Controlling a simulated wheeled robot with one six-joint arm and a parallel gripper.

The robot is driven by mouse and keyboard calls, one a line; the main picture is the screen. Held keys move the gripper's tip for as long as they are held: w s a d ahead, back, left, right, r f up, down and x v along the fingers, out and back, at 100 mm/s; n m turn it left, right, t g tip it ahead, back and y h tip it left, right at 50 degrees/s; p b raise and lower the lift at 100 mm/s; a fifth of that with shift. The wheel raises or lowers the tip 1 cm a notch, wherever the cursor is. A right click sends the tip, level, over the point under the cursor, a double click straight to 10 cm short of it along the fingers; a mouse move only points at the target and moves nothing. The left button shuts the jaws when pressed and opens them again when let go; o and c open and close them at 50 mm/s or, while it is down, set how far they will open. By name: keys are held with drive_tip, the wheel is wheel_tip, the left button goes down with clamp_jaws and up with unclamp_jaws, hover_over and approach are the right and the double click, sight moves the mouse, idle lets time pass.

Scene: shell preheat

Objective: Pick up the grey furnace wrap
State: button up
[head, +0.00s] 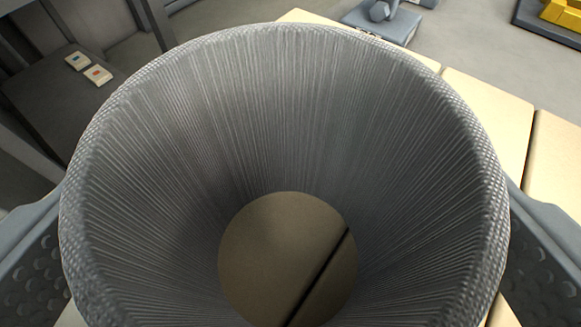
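The grey furnace wrap (292,105) is a large, ribbed, open ring or sleeve that fills the middle of the head view. I look down through it, and a tan surface shows through the round opening at its far end. My gripper (285,215) has one dimpled finger on each side of the wrap, at the left and right edges of the view. Both fingers reach the wrap's rim, which hides their tips. I cannot see whether the pads press on its outer wall, or whether it is lifted.
Tan slabs (488,105) with dark seams lie under and behind the wrap. A dark table (55,110) with two small switch-like blocks (97,75) stands at upper left. A blue-grey device (383,22) is behind, and a yellow object (562,13) sits at upper right.

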drive_tip(key=shift+w+f, duration=0.25)
drive_tip(key=shift+w, duration=0.35)
drive_tip(key=c, duration=1)
